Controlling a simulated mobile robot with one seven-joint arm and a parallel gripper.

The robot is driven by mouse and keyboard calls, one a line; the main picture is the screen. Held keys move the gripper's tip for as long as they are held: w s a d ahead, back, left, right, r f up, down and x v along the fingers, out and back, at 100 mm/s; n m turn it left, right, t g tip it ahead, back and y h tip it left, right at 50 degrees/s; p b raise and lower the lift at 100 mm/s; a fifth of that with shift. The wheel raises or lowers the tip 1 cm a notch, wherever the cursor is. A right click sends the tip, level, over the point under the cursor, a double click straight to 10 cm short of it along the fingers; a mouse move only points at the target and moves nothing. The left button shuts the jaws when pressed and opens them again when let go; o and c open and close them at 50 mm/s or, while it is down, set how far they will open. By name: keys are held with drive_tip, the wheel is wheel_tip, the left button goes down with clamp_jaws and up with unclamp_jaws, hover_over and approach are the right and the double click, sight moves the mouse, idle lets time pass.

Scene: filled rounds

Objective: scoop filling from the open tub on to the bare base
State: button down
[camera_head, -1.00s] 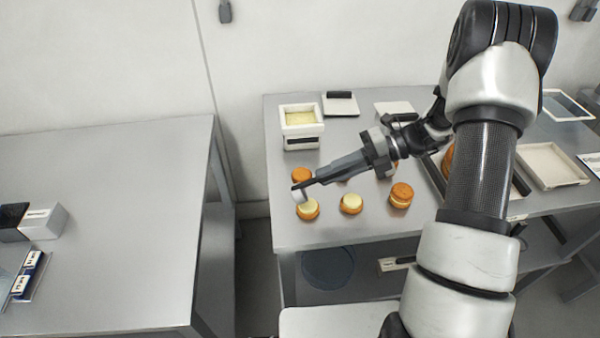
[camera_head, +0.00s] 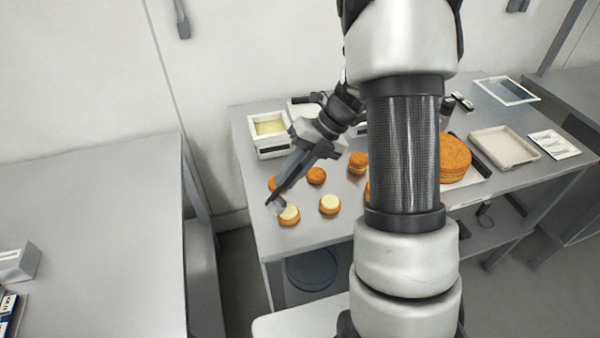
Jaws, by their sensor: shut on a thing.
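The open tub (camera_head: 252,143) is a white square box with pale yellow filling (camera_head: 270,127) inside, at the back left of the table. My gripper (camera_head: 288,176) is shut on a scoop (camera_head: 280,205), with its dark handle slanting down to the left. The scoop's small pale end is at the front-left round (camera_head: 290,219), close over or touching it; I cannot tell which. That round has pale filling on top, as does the round (camera_head: 330,209) to its right. Behind them, one orange round (camera_head: 316,176) shows no filling; another (camera_head: 274,183) is partly hidden by the gripper.
A two-layer round (camera_head: 358,166) stands farther right, with another partly behind my arm.

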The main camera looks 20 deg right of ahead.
drive_tip(key=shift+a+r+h+p, duration=0.6)
drive_tip(key=shift+r+h+p, duration=0.1)
drive_tip(key=shift+p, duration=0.4)
drive_tip(key=shift+a+f+h, duration=0.15)
drive_tip(key=shift+a+h, duration=0.75)
drive_tip(key=shift+a, duration=0.05)
drive_tip(key=shift+w+a+r+h, duration=0.1)
drive_tip(key=shift+a+r+h, duration=0.5)
drive_tip(key=shift+h, duration=0.35)
drive_tip(key=shift+a+r+h, duration=0.45)
drive_tip(key=shift+a+h, duration=0.2)
drive_tip(key=shift+h, duration=0.3)
